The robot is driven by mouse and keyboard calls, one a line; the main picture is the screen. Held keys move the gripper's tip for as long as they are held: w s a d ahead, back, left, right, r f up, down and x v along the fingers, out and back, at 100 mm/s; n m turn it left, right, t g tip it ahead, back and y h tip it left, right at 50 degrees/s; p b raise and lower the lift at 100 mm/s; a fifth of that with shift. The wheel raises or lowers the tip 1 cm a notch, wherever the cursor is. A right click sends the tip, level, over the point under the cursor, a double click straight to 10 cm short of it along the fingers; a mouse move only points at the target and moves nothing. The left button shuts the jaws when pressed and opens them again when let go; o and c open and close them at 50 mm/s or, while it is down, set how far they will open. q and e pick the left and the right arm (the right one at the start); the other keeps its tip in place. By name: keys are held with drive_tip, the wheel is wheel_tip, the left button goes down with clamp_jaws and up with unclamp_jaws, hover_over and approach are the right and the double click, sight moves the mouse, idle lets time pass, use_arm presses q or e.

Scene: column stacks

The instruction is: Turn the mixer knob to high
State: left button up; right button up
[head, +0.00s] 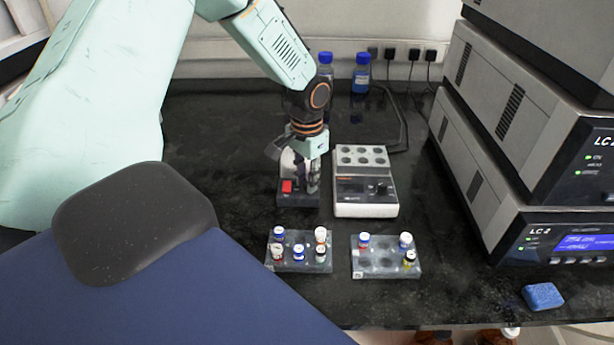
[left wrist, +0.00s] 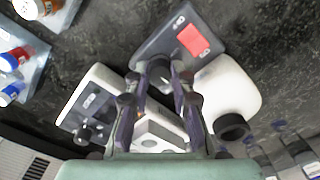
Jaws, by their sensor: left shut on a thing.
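The mixer has a dark base (head: 298,201) with a red switch (head: 287,186) and a rounded white body behind it, partly hidden by my arm. In the left wrist view its dark panel (left wrist: 205,17) carries the red switch (left wrist: 193,41), and the white body (left wrist: 232,85) with a black cup lies at the right. My left gripper (head: 308,187) points down at the mixer, right of the switch. In the left wrist view its fingers (left wrist: 158,76) close around the dark mixer knob (left wrist: 160,70). The knob's setting is hidden. My right gripper is out of view.
A white block heater (head: 365,206) with its own black knob stands close right of the mixer. Two clear racks (head: 325,264) (head: 388,271) with capped vials stand in front. Blue-capped bottles (head: 361,75) are behind, stacked LC units (head: 480,130) right, a blue sponge (head: 543,296) front right.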

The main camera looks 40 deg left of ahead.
use_arm(q)
clamp_jaws()
drive_tip(key=m+p, duration=0.2)
drive_tip(key=p, duration=0.1)
drive_tip(key=shift+r+m, duration=0.2)
drive_tip(key=shift+m, duration=0.2)
drive_tip(key=shift+m+p, duration=0.8)
drive_tip(key=shift+m, duration=0.2)
drive_tip(key=m+p, duration=0.1)
drive_tip(key=m, duration=0.1)
drive_tip(key=shift+f+m, duration=0.1)
drive_tip(key=shift+m, duration=0.2)
drive_tip(key=m+p, duration=0.1)
drive_tip(key=m, duration=0.3)
drive_tip(key=shift+f+m, duration=0.1)
drive_tip(key=shift+m, duration=0.2)
drive_tip(key=m, duration=0.5)
drive_tip(key=shift+m, duration=0.4)
